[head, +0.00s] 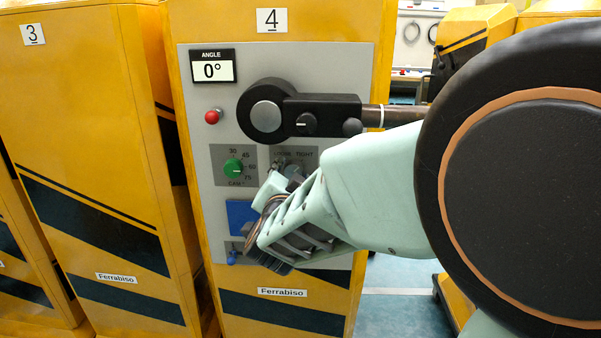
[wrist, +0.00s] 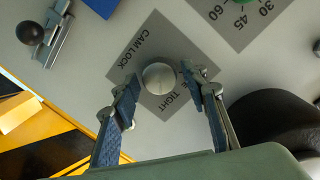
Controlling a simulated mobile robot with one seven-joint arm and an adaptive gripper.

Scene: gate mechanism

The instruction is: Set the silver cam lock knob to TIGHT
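The silver cam lock knob (wrist: 159,78) is a round knob on a dark grey plate (wrist: 153,45) marked CAM LOCK and TIGHT in the wrist view. My gripper (wrist: 160,82) is open, with one finger on each side of the knob and a visible gap to it. I cannot see a pointer on the knob, so its setting is unclear. In the head view, the plate (head: 306,153) shows LOOSE and TIGHT, and my gripper (head: 275,182) is in front of it, hiding most of the knob.
A green cam dial (head: 234,169) is left of the plate. Above is a black pivot arm (head: 318,103) with a rod to the right. A red button (head: 212,117) and an angle display (head: 212,70) reading 0° are at upper left.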

